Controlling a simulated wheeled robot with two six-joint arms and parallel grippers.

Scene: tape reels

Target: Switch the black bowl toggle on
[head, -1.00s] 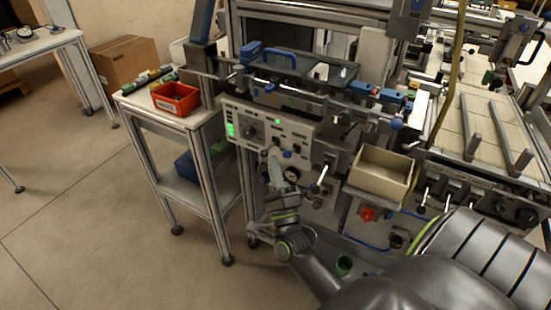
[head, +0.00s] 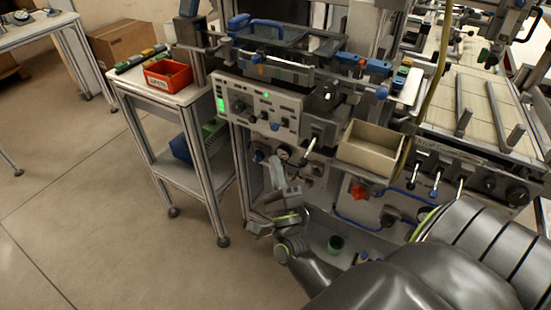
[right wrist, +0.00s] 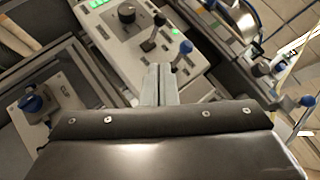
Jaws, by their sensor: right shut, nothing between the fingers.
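The control panel (head: 258,106) is on the front of the machine, with a lit green display at its left end. In the right wrist view, a black-tipped toggle (right wrist: 159,20) stands on the panel (right wrist: 125,45) beside a blue-tipped toggle (right wrist: 185,47). I cannot tell whether the black toggle is on or off. My right gripper (head: 274,162) is shut and empty, just below the panel's lower edge in the head view. Its fingers (right wrist: 160,84) point toward the two toggles and are apart from the black one. My left gripper is out of view.
A round black knob (right wrist: 127,13) sits on the panel near the toggles. A beige bin (head: 370,148) and a red knob (head: 358,192) are to the right. A side table with a red box (head: 168,74) stands to the left. The floor there is clear.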

